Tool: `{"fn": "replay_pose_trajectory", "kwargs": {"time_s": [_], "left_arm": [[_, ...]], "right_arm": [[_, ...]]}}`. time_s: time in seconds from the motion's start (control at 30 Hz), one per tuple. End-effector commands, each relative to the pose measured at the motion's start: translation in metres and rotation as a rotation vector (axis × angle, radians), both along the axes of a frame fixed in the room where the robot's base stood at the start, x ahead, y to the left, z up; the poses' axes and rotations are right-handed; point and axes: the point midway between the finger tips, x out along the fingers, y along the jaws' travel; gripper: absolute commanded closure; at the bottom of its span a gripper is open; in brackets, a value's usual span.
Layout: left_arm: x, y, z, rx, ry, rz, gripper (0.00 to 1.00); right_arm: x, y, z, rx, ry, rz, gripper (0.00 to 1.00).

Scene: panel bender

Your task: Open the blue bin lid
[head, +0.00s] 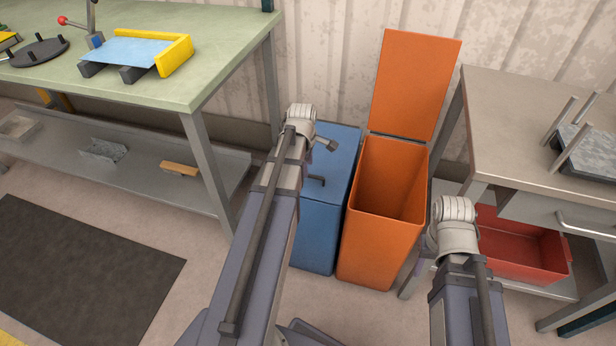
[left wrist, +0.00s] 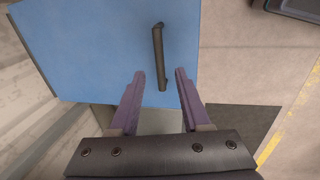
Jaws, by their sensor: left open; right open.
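The blue bin (head: 318,235) stands left of the orange bin, with its flat blue lid (head: 343,140) shut. My left arm covers part of it in the head view. A dark bar handle (head: 317,180) sits near the lid's front edge. In the left wrist view the lid (left wrist: 90,50) fills the upper left, with the handle (left wrist: 158,55) upright in the picture. My left gripper (left wrist: 160,72) is open and empty, its fingertips on either side of the handle's lower part in the picture. Contact cannot be told. My right arm shows at lower right, but its gripper jaws are not visible.
The orange bin (head: 380,235) stands open beside the blue one, its lid (head: 415,85) raised against the wall. A green workbench (head: 190,85) is at left, a grey table (head: 520,120) at right with a red crate (head: 525,245) below. A dark mat (head: 80,270) lies on open floor.

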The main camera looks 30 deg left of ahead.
Motion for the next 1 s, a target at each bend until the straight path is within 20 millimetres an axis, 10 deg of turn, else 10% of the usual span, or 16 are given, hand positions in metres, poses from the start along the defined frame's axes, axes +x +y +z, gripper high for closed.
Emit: {"fn": "replay_pose_trajectory", "kwargs": {"time_s": [0.2,0.6,1.0], "left_arm": [[0.006,0.001,-0.033,0.0,0.0,0.0,0.53],[0.007,0.002,-0.038,0.0,0.0,-0.001,0.53],[0.007,0.002,-0.038,0.0,0.0,-0.001,0.97]], "right_arm": [[0.0,0.0,-0.033,0.0,0.0,0.0,0.5],[0.0,0.0,-0.038,0.0,0.0,0.0,0.5],[0.0,0.0,-0.038,0.0,0.0,0.0,0.5]]}}
